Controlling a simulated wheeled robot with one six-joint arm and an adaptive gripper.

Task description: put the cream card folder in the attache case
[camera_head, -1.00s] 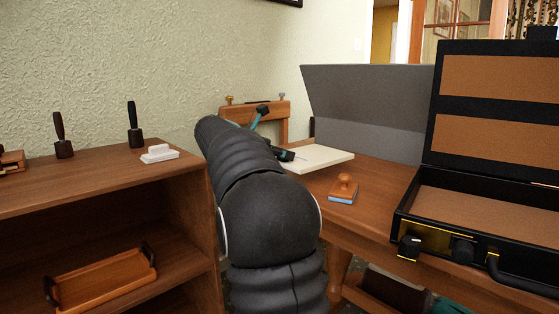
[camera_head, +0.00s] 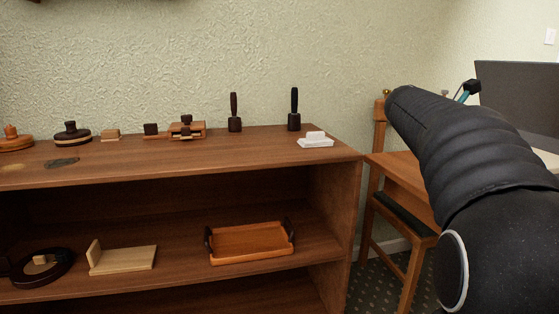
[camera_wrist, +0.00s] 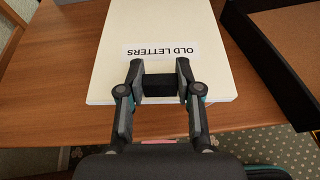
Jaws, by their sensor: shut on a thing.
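The cream card folder (camera_wrist: 165,35) lies flat across the upper middle of the wrist view, over the brown table, with an "OLD LETTERS" label. My gripper (camera_wrist: 160,86) is shut on a dark block at the folder's near edge. A pale sliver of the folder (camera_head: 547,158) shows at the right edge of the head view. Whether the folder touches the table is unclear. The attache case (camera_wrist: 262,55) shows only in part, a black wall and tan inside, right of the folder in the wrist view.
A wooden shelf unit (camera_head: 335,170) bears stamps and small blocks on top and a wooden tray (camera_head: 250,243) below. A grey panel (camera_head: 515,95) stands at the right. Patterned carpet (camera_head: 385,285) shows below.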

